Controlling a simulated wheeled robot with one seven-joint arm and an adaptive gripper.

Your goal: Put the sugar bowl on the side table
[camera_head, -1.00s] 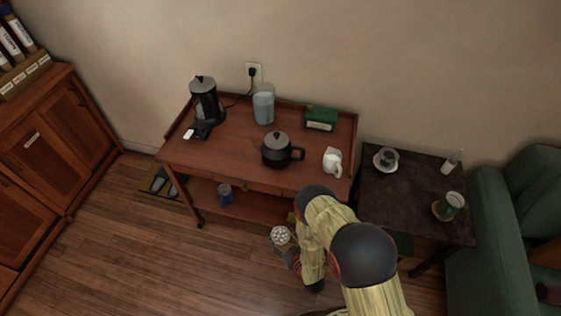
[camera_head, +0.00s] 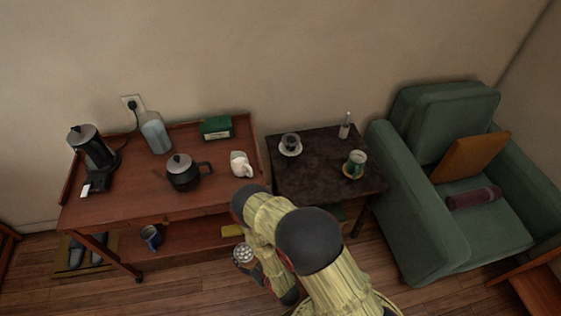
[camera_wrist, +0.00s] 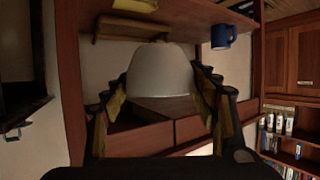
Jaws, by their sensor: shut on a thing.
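The sugar bowl (camera_head: 243,252), filled with white lumps, hangs in front of the tea trolley's lower shelf in the head view. In the wrist view the pale bowl (camera_wrist: 160,72) fills the middle, between my gripper's (camera_wrist: 160,88) two fingers, which are shut on it. My arm hides most of the gripper in the head view. The side table (camera_head: 318,180) is low and dark, right of the trolley and beyond my arm. On it are a dark cup on a saucer (camera_head: 290,150), a green mug on a coaster (camera_head: 357,163) and a small pale bottle (camera_head: 344,130).
The wooden trolley (camera_head: 130,200) holds a coffee maker (camera_head: 92,150), a water jug (camera_head: 156,133), a dark teapot (camera_head: 183,175), a white creamer (camera_head: 241,165) and a green box (camera_head: 216,128). A green armchair (camera_head: 410,215) stands close right. The side table's middle and front left are bare.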

